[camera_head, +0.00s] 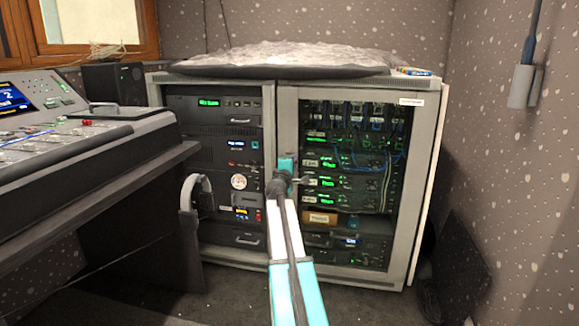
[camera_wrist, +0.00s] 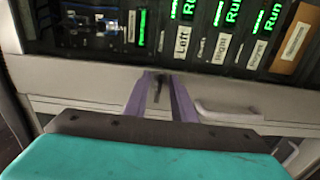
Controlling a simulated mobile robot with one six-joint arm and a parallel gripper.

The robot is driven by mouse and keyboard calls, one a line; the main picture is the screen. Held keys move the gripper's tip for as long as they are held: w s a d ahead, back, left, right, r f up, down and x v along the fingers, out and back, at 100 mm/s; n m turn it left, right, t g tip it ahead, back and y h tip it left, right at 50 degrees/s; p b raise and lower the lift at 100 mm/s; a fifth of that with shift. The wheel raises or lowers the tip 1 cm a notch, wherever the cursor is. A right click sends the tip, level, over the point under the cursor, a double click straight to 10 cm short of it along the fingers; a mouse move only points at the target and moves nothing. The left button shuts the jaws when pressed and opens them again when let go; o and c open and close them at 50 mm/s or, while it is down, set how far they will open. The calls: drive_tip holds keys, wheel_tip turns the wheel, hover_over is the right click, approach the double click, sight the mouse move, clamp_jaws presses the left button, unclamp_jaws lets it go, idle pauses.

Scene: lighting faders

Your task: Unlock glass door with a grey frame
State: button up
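The glass door (camera_head: 426,170) with a grey frame is the right-hand door of the equipment cabinet; it looks closed. My gripper (camera_head: 293,180) is at its left frame bar, about halfway up. In the wrist view, the grey frame bar (camera_wrist: 80,82) crosses the picture. The two purple fingers of my gripper (camera_wrist: 161,82) stand apart at it. A small dark piece (camera_wrist: 158,88), perhaps a key or lock, lies between them; I cannot tell whether they touch it. A pale curved handle (camera_wrist: 228,112) is beside the right finger. The head view hides the lock area behind my gripper.
A second cabinet section (camera_head: 268,120) with rack gear stands left of the door. A mixing console (camera_head: 80,140) and headphones (camera_head: 197,190) are at the left. A dark panel (camera_head: 462,260) leans near the right wall. Carpet in front is open.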

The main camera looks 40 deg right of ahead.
drive_tip(key=shift+a, duration=0.1)
drive_tip(key=p+v, duration=0.3)
drive_tip(key=v, duration=1)
drive_tip(key=shift+s+a, duration=0.2)
drive_tip(key=shift+a, duration=0.1)
idle(0.3)
idle(0.5)
